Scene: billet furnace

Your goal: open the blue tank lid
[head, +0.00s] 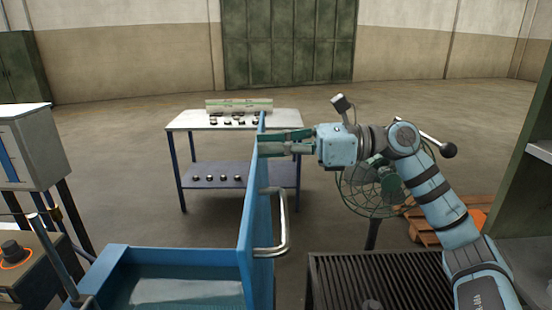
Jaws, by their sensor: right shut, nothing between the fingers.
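The blue tank (112,263) stands at the bottom left of the head view, with liquid visible inside it. Its blue lid (256,213) stands about upright along the tank's right side, seen nearly edge-on, so the tank's mouth is uncovered. A metal bar handle (283,225) sticks out from the lid's right face. My right gripper (264,143) is shut and empty, with its fingers pointing left at the lid's upper part. The fingertips overlap the lid's edge in the picture; I cannot tell whether they touch it. My left gripper is not in view.
A two-level table (180,121) with several small dark parts stands behind the lid. A dark slatted grate (375,283) lies right of the tank. A green fan (378,188) and an orange pallet (436,228) stand behind my right arm. A white cabinet (30,150) is at left.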

